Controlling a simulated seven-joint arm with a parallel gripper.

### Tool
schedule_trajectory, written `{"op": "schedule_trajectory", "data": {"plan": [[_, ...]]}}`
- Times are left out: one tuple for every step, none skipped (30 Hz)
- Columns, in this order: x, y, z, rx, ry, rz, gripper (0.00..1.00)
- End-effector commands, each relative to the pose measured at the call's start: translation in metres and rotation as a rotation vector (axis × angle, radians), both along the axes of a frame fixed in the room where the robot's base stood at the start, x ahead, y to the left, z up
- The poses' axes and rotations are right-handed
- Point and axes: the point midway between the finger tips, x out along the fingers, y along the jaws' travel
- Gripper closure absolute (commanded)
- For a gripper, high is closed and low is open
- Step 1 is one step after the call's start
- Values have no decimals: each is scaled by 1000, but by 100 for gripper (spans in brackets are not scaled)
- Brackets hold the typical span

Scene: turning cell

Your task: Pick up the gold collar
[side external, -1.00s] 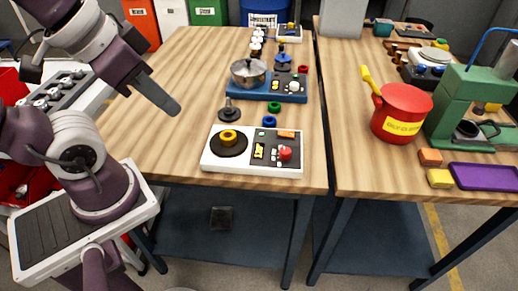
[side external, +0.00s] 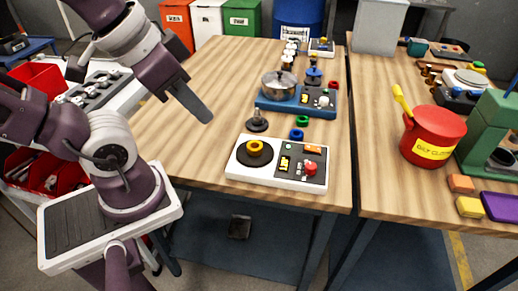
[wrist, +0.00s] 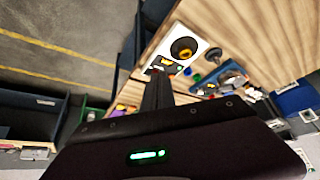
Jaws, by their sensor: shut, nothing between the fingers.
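The gold collar (side external: 255,147) is a small yellow ring lying on a round black disc at the left end of a white panel. It also shows in the wrist view (wrist: 184,54), on the same dark disc. My gripper (side external: 207,116) is shut and empty. It hangs in the air to the upper left of the collar in the side external view, apart from it. In the wrist view my closed fingers (wrist: 158,88) point towards the white panel (wrist: 163,47). The exact height of the fingertips above the table is hard to tell.
The white panel carries a red button (side external: 310,168). Behind it are a dark knobbed piece (side external: 257,124), green (side external: 302,122) and blue (side external: 296,134) rings, and a blue unit with a metal pot (side external: 279,86). A red pot (side external: 433,130) stands on the right table. The left tabletop is largely clear.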

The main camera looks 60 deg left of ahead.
Motion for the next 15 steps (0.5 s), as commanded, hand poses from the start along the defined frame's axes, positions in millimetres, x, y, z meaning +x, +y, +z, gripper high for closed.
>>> {"op": "schedule_trajectory", "data": {"plan": [[0, 0, 0, 0, 0, 0, 100], [0, 0, 0, 0, 0, 0, 100], [0, 0, 0, 0, 0, 0, 100], [0, 0, 0, 0, 0, 0, 100], [0, 0, 0, 0, 0, 0, 100], [0, 0, 0, 0, 0, 0, 100], [0, 0, 0, 0, 0, 0, 100], [0, 0, 0, 0, 0, 0, 100], [0, 0, 0, 0, 0, 0, 100], [0, 0, 0, 0, 0, 0, 100], [0, 0, 0, 0, 0, 0, 100], [0, 0, 0, 0, 0, 0, 100], [0, 0, 0, 0, 0, 0, 100], [0, 0, 0, 0, 0, 0, 100], [0, 0, 0, 0, 0, 0, 94]]}}
